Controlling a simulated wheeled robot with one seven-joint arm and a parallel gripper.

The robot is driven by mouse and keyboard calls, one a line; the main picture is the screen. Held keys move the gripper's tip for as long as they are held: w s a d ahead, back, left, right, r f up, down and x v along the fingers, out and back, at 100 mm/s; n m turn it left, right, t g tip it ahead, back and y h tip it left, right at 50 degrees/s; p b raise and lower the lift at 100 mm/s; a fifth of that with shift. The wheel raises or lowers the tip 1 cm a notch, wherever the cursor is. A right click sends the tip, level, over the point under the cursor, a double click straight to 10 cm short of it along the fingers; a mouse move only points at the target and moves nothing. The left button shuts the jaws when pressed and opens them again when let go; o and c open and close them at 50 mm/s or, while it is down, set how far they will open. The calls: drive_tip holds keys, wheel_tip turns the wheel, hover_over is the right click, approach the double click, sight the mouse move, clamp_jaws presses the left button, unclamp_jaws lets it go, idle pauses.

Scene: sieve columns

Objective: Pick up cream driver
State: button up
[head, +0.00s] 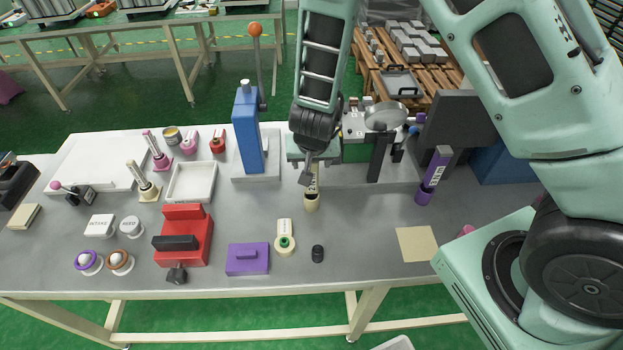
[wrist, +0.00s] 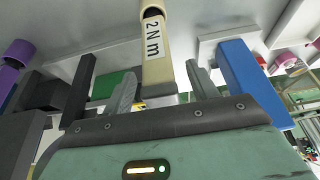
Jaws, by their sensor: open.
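The cream driver (head: 312,200) stands upright on the grey table, near its middle, under my gripper (head: 309,176). Its upper part is partly hidden by the gripper in the head view. In the wrist view the cream driver (wrist: 156,62) carries a "2 Nm" label and lies between my two fingers (wrist: 160,88). The fingers are open, with a visible gap on each side of the driver.
A blue press (head: 247,130) stands to the left, and a machine with a dark block (head: 379,158) to the right. A purple driver (head: 432,178) stands further right. A green-ringed cream piece (head: 285,243), a black cylinder (head: 318,253) and a purple block (head: 248,259) are in front.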

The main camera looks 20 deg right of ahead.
drive_tip(key=shift+x, duration=1.05)
clamp_jaws()
drive_tip(key=shift+r, duration=0.1)
wheel_tip(320, 180, up, 10)
drive_tip(key=p, duration=0.4)
drive_tip(key=shift+s, duration=0.2)
